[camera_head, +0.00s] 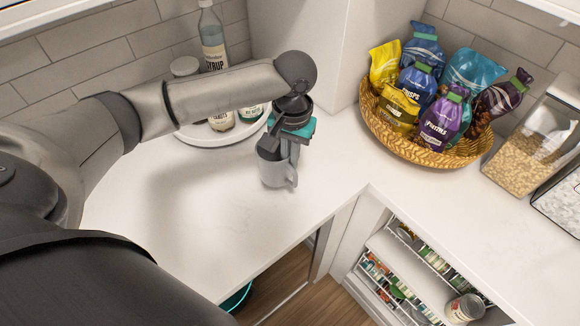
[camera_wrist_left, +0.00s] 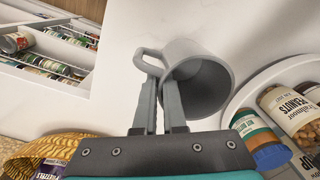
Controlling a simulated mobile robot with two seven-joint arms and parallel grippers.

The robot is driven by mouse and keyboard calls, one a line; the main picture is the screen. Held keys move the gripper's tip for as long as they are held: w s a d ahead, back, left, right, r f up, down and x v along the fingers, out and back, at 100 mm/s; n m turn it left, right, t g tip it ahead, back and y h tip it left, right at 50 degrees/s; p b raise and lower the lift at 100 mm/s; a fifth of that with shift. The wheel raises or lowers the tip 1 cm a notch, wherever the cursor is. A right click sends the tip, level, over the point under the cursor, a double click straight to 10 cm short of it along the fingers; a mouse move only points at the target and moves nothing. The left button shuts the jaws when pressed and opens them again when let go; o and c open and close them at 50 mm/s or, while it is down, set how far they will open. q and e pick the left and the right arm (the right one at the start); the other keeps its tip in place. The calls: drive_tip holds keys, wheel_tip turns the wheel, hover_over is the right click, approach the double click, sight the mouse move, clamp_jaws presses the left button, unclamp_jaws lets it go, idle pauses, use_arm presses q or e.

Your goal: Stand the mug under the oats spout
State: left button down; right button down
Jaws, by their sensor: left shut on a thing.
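The grey mug (camera_head: 277,170) stands or hovers just above the white counter at the inner corner; I cannot tell which. My left gripper (camera_head: 280,140) reaches down over it and is shut on its wall. In the left wrist view the two fingers of my gripper (camera_wrist_left: 162,105) pinch the rim of the mug (camera_wrist_left: 203,78) close to its handle. Clear dispensers stand at the right edge. One dispenser (camera_head: 520,163) holds pale grain-like food; I cannot read a label, and no spout shows clearly. My right gripper is out of view.
A wicker basket (camera_head: 428,151) of snack bags stands between the mug and the dispensers. A white round tray (camera_head: 205,139) with jars and a syrup bottle (camera_head: 213,40) is behind my arm. An open shelf with cans (camera_head: 465,307) lies below the counter. The counter front is clear.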

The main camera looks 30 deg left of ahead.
sight(290, 174)
use_arm(q)
wheel_tip(290, 174, down, 3)
drive_tip(key=shift+f, duration=0.1)
drive_tip(key=c, duration=1)
unclamp_jaws()
